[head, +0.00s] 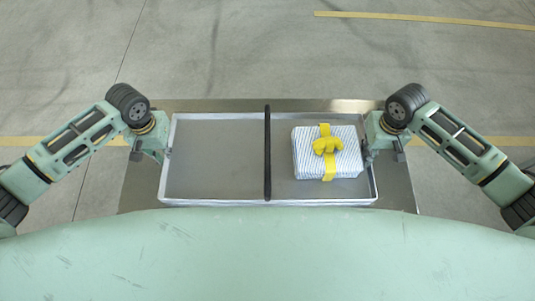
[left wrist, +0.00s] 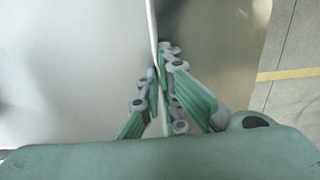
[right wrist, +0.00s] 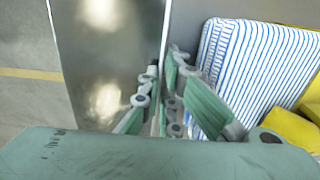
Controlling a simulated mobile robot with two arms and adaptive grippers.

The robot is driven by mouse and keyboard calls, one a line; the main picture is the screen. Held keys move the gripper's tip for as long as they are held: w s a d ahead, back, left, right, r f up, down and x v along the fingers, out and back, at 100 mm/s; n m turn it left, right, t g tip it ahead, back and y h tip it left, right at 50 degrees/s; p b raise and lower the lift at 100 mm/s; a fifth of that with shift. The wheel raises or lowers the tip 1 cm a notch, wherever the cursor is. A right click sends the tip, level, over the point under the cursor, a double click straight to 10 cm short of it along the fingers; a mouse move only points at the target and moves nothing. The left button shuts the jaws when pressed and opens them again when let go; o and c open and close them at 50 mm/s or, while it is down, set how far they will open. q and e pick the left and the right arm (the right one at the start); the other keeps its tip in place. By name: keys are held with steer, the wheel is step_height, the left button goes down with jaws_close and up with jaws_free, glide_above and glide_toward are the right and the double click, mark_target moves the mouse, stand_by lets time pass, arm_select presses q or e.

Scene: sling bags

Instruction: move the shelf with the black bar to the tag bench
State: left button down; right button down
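The shelf (head: 215,165) is a shallow grey tray with pale raised rims, and a black bar (head: 267,150) crosses it from front to back. My left gripper (head: 164,153) is at its left rim; in the left wrist view its fingers (left wrist: 161,75) close from both sides on the thin rim (left wrist: 152,30). My right gripper (head: 371,153) is at the right rim; in the right wrist view its fingers (right wrist: 165,80) pinch that rim (right wrist: 165,30). No tag shows on any bench in view.
A gift box (head: 305,155) with blue-white stripes and a yellow ribbon (head: 327,146) stands in the shelf's right part; the left part is empty. A metal surface (head: 138,188) lies beneath the shelf. Concrete floor with yellow lines (head: 420,17) is clear beyond.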

arm_select(q)
steer(key=shift+w+r, duration=0.1)
steer(key=shift+r, duration=0.15)
arm_select(e)
steer(key=shift+w+r, duration=0.1)
steer(key=shift+r, duration=0.15)
